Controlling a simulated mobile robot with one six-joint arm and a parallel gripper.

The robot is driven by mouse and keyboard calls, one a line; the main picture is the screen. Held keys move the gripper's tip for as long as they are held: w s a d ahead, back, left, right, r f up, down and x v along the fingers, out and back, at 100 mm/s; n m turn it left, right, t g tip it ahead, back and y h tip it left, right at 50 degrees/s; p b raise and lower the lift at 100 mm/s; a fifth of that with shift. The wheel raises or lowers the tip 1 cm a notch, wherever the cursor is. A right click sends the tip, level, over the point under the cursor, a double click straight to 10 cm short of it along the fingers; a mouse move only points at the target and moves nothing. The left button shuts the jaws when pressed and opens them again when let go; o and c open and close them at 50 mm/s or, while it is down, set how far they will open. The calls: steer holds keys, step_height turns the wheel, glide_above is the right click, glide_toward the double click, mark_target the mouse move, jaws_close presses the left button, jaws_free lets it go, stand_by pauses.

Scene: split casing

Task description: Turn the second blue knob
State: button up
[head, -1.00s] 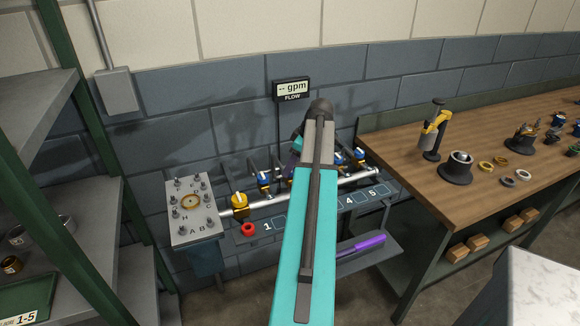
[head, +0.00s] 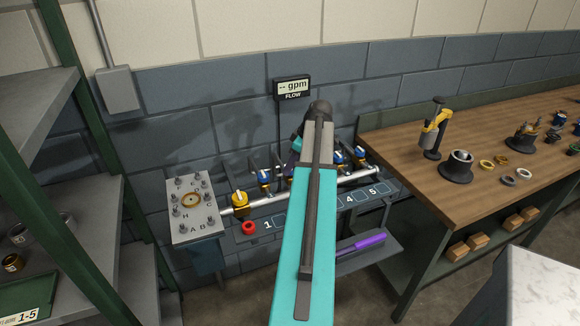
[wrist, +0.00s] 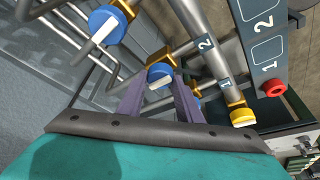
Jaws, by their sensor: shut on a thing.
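My gripper (wrist: 160,88) has purple-grey fingers shut on a blue knob (wrist: 158,71) with a white bar handle, the middle of three blue knobs in the wrist view. Another blue knob (wrist: 108,22) is at upper left, and a third (wrist: 197,103) is mostly hidden behind the right finger. A yellow knob (wrist: 243,116) lies beyond. In the head view my teal arm covers the fingertips and the middle of the row. The yellow knob (head: 240,199) and a blue knob (head: 264,176) show left of it, with two blue knobs (head: 348,156) right of it.
A silver pipe (head: 370,173) runs along the row above a numbered panel. A red ring (head: 249,227) sits at its left end. The flow display (head: 293,88) reads "-- gpm". A purple-handled tool (head: 362,243) lies on a lower shelf. A wooden bench (head: 400,150) stands at right.

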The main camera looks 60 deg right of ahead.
steer(key=shift+a, duration=0.1)
steer(key=m, duration=0.2)
steer(key=m+h+b, duration=0.1)
steer(key=m, duration=0.1)
steer(key=shift+a+f+h, duration=0.1)
steer(key=shift+a+h, duration=0.05)
steer(key=shift+h, duration=0.15)
steer(key=m, duration=0.2)
steer(key=m+g+h, duration=0.1)
steer(key=m, duration=0.1)
steer(key=shift+w+a+m+h, duration=0.1)
steer(key=shift+a+m+h, duration=0.05)
steer(key=shift+m+h, duration=0.15)
steer(key=m+g+h, duration=0.1)
steer(key=m, duration=0.3)
steer(key=shift+w, duration=0.1)
steer(key=shift+w+a+m+g+h, duration=0.15)
steer(key=shift+m+g, duration=0.35)
steer(key=shift+m, duration=0.8)
steer(key=shift+d+m+g+h, duration=0.1)
steer(key=shift+m+g+h, duration=0.3)
steer(key=shift+m, duration=0.9)
steer(key=o, duration=1)
